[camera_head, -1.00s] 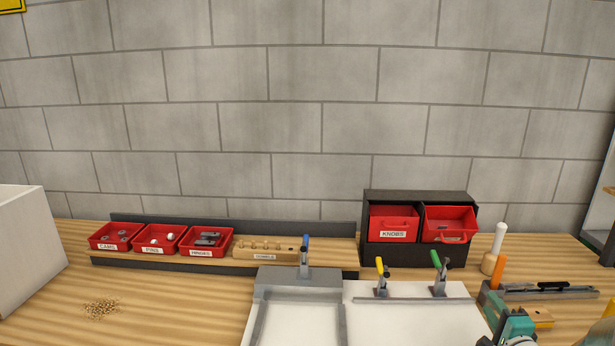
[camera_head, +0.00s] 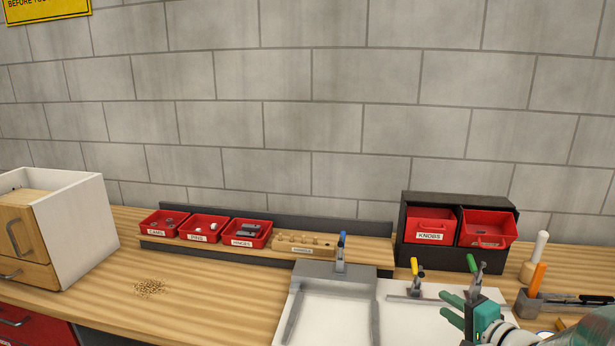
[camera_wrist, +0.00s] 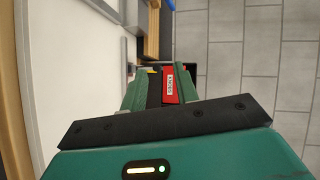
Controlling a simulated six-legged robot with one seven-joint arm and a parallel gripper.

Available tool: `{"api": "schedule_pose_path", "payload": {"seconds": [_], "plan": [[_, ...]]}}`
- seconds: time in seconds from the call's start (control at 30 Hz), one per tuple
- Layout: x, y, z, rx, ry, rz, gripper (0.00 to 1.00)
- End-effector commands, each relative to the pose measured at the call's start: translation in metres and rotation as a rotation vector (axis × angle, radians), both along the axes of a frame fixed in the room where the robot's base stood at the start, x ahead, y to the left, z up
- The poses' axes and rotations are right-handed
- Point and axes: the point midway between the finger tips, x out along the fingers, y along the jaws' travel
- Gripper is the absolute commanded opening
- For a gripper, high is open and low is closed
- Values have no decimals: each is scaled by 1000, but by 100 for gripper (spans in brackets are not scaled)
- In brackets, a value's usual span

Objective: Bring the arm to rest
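My gripper (camera_head: 447,307), green with a dark wrist plate, is at the lower right of the head view, above the white board area and in front of the clamps. Its two fingers point left and stand apart with nothing seen between them. In the wrist view the gripper (camera_wrist: 160,88) points toward the wall, and the red KNOBS bin (camera_wrist: 171,86) shows beyond the gap between its fingers. Most of my arm is outside the head view.
The black rack (camera_head: 406,197) with red bins stands behind. A grey fixture (camera_head: 312,275) and clamps with yellow (camera_head: 414,266) and green (camera_head: 473,264) handles are close by. A white cabinet (camera_head: 85,230) stands left. Bench space (camera_head: 215,285) beside a small pile of pellets (camera_head: 149,288) is clear.

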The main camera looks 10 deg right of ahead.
Motion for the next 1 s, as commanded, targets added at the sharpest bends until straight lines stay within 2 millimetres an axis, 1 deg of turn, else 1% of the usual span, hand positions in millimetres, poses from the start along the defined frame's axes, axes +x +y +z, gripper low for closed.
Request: {"api": "schedule_pose_path", "payload": {"seconds": [0.03,0.07,0.1,0.17,0.2,0.27,0.3,0.4,0.5,0.53,0.6,0.7,0.8,0.9,1.0], "plan": [[1,36,6,-40,39,97,30],[-1,56,7,-63,69,156,30],[-6,82,8,-97,111,232,30],[-17,117,9,-155,175,337,30],[-25,138,9,-197,218,400,30],[-41,165,8,-268,281,486,30],[-52,180,8,-318,321,537,30],[-81,210,7,-460,413,641,30],[-109,228,9,-618,486,713,30],[-117,230,10,-666,504,727,30],[-135,235,14,-785,537,750,30],[-155,235,22,-956,559,754,30],[-169,230,33,-1103,556,733,30],[-176,224,42,-1203,542,703,30],[-179,221,47,-1253,533,685,30]]}}
